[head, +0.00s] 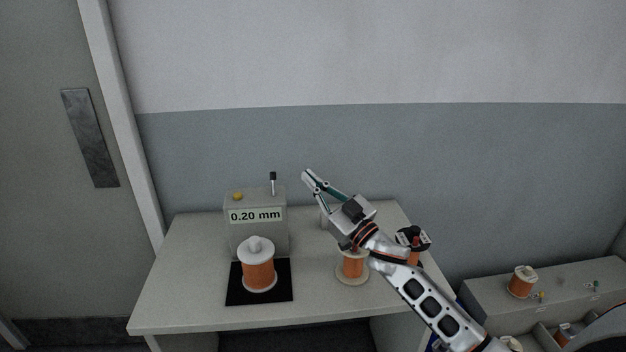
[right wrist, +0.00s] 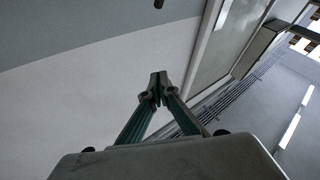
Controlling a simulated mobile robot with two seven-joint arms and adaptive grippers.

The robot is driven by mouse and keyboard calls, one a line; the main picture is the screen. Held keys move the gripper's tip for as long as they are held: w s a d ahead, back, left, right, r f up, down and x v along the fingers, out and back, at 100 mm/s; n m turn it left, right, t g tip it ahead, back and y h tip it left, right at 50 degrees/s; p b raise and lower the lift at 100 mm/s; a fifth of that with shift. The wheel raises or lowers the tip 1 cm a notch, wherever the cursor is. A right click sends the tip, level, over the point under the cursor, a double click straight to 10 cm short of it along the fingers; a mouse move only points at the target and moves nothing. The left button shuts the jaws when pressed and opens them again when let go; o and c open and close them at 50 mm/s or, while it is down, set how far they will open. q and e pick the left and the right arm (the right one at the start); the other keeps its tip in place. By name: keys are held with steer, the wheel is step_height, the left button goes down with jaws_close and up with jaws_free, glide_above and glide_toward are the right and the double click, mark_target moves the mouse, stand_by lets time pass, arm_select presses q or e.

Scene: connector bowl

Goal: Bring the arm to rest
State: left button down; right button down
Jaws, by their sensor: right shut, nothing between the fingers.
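My right gripper (head: 307,175) is raised above the back of the table, its fingers pointing up and to the left. It is shut and holds nothing; in the right wrist view its fingertips (right wrist: 158,84) meet, with wall and ceiling behind them. My right arm comes in from the lower right and passes over the right part of the table. My left gripper is not in view.
The table (head: 190,300) holds a grey box reading "0.20 mm" (head: 256,215), an orange spool (head: 258,273) on a black mat (head: 233,293), and another spool (head: 353,266) beneath my arm. A low grey unit (head: 580,286) with spools stands at right.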

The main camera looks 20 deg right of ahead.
steer(key=shift+s+r, duration=0.1)
steer(key=shift+s, duration=0.15)
stand_by(0.3)
steer(key=s+d+f+m+g+h, duration=0.1)
steer(key=s+d+f+g+h, duration=0.15)
steer(key=s+f+h, duration=0.4)
steer(key=s+d+f+m+g+h, duration=0.1)
steer(key=s+d+f+g+h, duration=0.15)
steer(key=s+f, duration=0.7)
steer(key=s+d+f+n+g+h, duration=0.15)
steer(key=s+f+g, duration=0.3)
steer(key=s, duration=0.55)
steer(key=s+d+f+n+g+h, duration=0.1)
steer(key=s+d+f+g+h, duration=0.1)
steer(key=s+f+g, duration=0.5)
steer(key=s+a+f+m+t+y, duration=0.1)
steer(key=a+f+m+t+y, duration=0.2)
steer(key=a+f, duration=1.1)
steer(key=shift+a+t+y, duration=0.5)
steer(key=shift+t+y, duration=1.25)
steer(key=shift+y, duration=0.2)
